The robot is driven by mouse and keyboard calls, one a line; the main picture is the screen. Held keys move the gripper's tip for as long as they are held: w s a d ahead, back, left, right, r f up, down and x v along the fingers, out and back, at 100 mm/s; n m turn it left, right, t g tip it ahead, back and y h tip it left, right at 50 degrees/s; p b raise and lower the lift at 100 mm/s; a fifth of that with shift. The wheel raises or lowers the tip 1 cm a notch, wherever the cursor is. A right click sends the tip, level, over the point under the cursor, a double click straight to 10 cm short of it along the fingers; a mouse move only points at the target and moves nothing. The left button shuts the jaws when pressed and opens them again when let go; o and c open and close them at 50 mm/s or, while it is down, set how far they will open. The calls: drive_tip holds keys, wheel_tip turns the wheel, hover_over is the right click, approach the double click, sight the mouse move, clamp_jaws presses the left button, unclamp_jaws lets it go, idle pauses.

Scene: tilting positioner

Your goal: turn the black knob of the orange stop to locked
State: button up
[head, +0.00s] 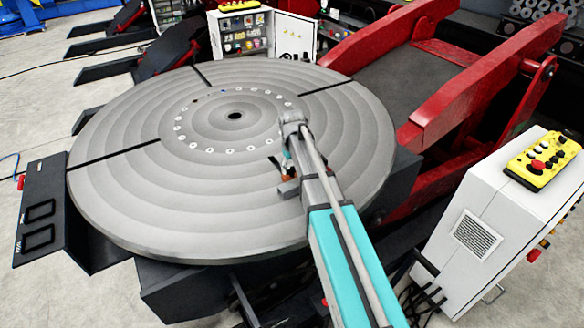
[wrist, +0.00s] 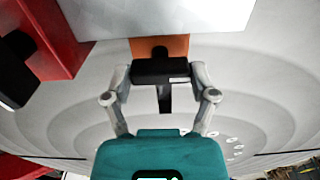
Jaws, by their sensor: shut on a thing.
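The orange stop (wrist: 174,45) shows in the wrist view at top centre, partly under a pale grey plate edge. Its black knob (wrist: 160,72) is a wide dark bar in front of the orange, with a short black piece (wrist: 165,100) pointing down from it. My gripper (wrist: 161,76) has one finger at each end of the knob and is shut on it. I cannot read any lock marking.
The grey round table (head: 140,200) with dark slots lies under my arm. In the wrist view a pale plate (wrist: 160,15) is close above the stop, and a red block (wrist: 50,40) with a black part is at left. A white cabinet (head: 500,220) with yellow pendant stands right.

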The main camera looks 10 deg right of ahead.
sight(292, 167)
drive_tip(key=o, duration=1)
drive_tip(key=shift+o, duration=0.2)
drive_tip(key=shift+n, duration=0.4)
drive_tip(key=n, duration=0.3)
drive_tip(key=shift+n, duration=0.3)
drive_tip(key=n, duration=0.4)
drive_tip(key=shift+n, duration=0.3)
wheel_tip(292, 167, up, 14)
drive_tip(key=p, duration=1.4)
drive_tip(key=s+f+m+b, duration=0.4)
drive_tip(key=s+m, duration=0.2)
drive_tip(key=s, duration=0.5)
drive_tip(key=s+f+m+b, duration=0.4)
drive_tip(key=s+m, duration=0.2)
drive_tip(key=s, duration=0.5)
drive_tip(key=shift+a+f+m+b, duration=0.3)
drive_tip(key=shift+a+f+b, duration=0.05)
drive_tip(key=shift+f+b, duration=0.05)
